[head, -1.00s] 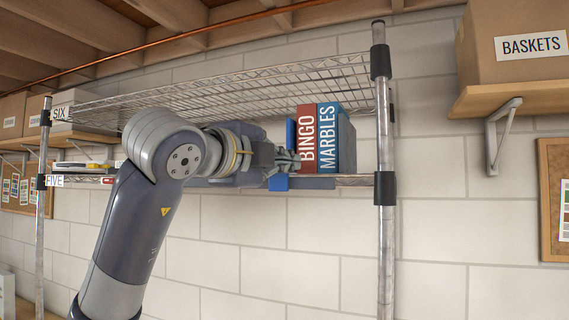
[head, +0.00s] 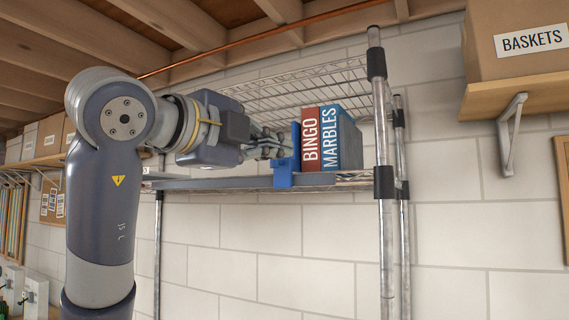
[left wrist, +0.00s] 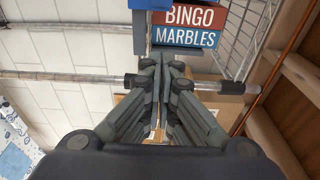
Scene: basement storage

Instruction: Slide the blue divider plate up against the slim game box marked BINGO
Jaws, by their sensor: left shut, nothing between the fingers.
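The blue divider plate (head: 296,141) stands upright on the wire shelf, with its blue foot (head: 284,174) at the shelf's front edge. The slim red BINGO box (head: 311,140) stands just right of it; I cannot tell whether they touch. The blue MARBLES box (head: 341,139) stands right of BINGO. My left gripper (head: 286,145) is shut and empty, just left of the plate. In the left wrist view its closed fingers (left wrist: 165,66) lie below the BINGO box (left wrist: 194,17) and the divider (left wrist: 139,36). My right gripper is not in view.
The shelf's front edge (head: 235,183) runs left from a metal post (head: 382,150). A wire shelf (head: 285,88) hangs above the boxes. A BASKETS carton (head: 520,45) sits on a bracketed wooden shelf at right.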

